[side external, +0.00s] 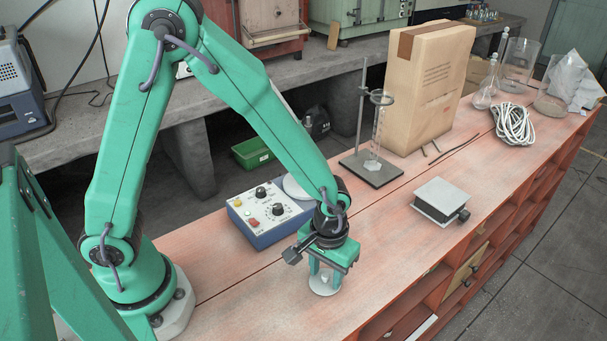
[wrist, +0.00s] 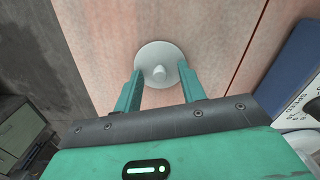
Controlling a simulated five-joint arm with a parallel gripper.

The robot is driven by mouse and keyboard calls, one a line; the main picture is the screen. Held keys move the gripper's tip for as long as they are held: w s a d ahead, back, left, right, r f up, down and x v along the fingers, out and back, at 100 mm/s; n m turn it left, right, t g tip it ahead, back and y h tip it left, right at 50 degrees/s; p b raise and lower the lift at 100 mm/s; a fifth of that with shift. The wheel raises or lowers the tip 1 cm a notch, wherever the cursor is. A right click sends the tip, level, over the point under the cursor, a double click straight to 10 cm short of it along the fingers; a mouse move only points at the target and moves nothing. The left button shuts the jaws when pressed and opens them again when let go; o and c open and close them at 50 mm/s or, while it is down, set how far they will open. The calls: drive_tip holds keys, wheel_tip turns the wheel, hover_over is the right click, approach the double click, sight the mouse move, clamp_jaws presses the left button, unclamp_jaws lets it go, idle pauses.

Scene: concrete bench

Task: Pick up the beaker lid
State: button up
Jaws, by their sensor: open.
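The beaker lid is a pale, round disc with a small knob at its centre. In the wrist view the lid (wrist: 158,56) lies on the reddish bench top, with the knob between the tips of my gripper (wrist: 158,78). The two green fingers are apart, one on each side of the knob, and no contact with it shows. In the side external view my gripper (side external: 326,280) points down over the lid (side external: 325,290), near the front edge of the bench. The fingers partly hide the lid there.
A blue control box (side external: 268,214) with knobs stands close behind my gripper. A grey block with a black knob (side external: 441,199) sits to the right. A ring stand (side external: 373,171), a cardboard box (side external: 428,90), coiled white cable (side external: 514,123) and glassware stand farther back.

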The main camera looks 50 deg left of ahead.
sight(326, 276)
idle(0.4)
clamp_jaws()
idle(0.4)
drive_tip(key=shift+r, duration=0.7)
wheel_tip(326, 276, up, 3)
drive_tip(key=shift+s+d, duration=0.1)
drive_tip(key=s+d+r, duration=0.6)
drive_tip(key=s, duration=0.3)
drive_tip(key=shift+s+r, duration=0.3)
drive_tip(key=shift+d, duration=0.1)
drive_tip(key=shift+r, duration=1.5)
